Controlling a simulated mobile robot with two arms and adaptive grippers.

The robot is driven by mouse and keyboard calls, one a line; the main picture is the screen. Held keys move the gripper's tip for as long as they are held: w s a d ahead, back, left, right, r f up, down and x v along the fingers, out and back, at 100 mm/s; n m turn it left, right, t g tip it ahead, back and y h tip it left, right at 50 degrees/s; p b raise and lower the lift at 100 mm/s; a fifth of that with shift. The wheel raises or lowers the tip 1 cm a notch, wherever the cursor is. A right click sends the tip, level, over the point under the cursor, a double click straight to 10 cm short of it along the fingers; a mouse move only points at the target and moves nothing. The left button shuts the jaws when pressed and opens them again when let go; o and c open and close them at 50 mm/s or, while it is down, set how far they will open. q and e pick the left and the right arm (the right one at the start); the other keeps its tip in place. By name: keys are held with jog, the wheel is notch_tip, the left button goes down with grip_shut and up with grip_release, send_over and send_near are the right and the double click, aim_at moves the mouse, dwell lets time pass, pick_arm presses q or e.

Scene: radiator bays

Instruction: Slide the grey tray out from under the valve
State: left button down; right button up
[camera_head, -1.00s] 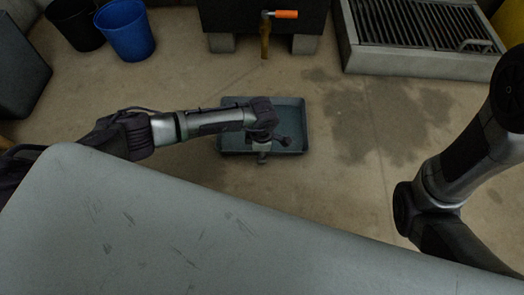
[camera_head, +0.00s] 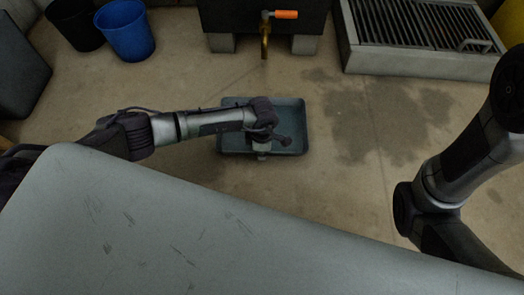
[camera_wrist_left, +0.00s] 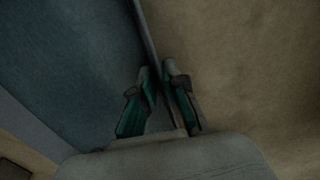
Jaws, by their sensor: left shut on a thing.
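The grey tray (camera_head: 292,122) lies on the concrete floor, in front of and apart from the dark block with the valve. The brass valve (camera_head: 265,43) with its orange handle (camera_head: 286,14) points down from the block's front. My left gripper (camera_head: 262,152) is at the tray's near edge. In the left wrist view the fingers (camera_wrist_left: 160,90) are shut on the tray's rim (camera_wrist_left: 147,30), one on each side of it. My left arm hides part of the tray. My right arm shows at the right; its gripper is out of view.
A blue bucket (camera_head: 126,30) and a black bucket (camera_head: 75,24) stand at the back left. A grated drain platform (camera_head: 415,62) is at the back right. Dark wet patches (camera_head: 365,125) mark the floor right of the tray. A grey panel (camera_head: 170,220) fills the foreground.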

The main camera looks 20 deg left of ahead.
aim_at(261, 171)
pick_arm(q)
jog(key=shift+s, duration=0.2)
jog(key=shift+s+d+p, duration=0.25)
jog(key=shift+s+p, duration=0.3)
jog(key=shift+s, duration=0.1)
jog(key=shift+s, duration=0.1)
jog(key=shift+s+d+p, duration=0.15)
jog(key=shift+s+p, duration=0.35)
jog(key=shift+s, duration=0.1)
jog(key=shift+s, duration=0.1)
jog(key=shift+s+d+p, duration=0.15)
jog(key=shift+s+p, duration=0.2)
jog(key=shift+p, duration=0.1)
jog(key=shift+s, duration=0.25)
